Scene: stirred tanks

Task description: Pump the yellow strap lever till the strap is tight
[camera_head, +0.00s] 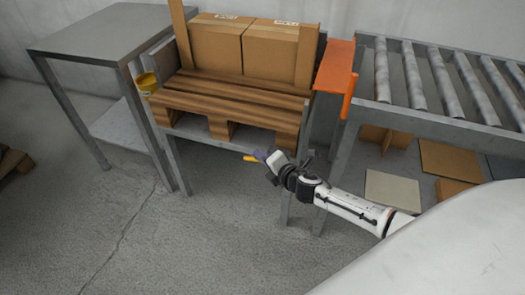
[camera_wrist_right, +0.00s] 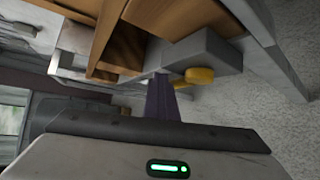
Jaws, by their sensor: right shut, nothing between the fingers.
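The yellow lever (camera_head: 251,158) shows as a short bar low in front of the pallet stand. In the right wrist view its rounded yellow end (camera_wrist_right: 199,76) sticks out beside a grey block (camera_wrist_right: 207,55). My right gripper (camera_head: 263,156) is shut and empty. Its dark purple fingers (camera_wrist_right: 160,97) point toward the lever and look close to it. I cannot tell whether they touch it. I cannot make out the strap in either view. My left gripper is not in view.
Two cardboard boxes (camera_head: 243,45) stand on a wooden pallet (camera_head: 230,88) on a metal stand. An orange plate (camera_head: 335,62) joins it to a roller conveyor (camera_head: 440,75) at the right. A grey table (camera_head: 100,33) stands at the left. The floor (camera_head: 180,240) in front is clear.

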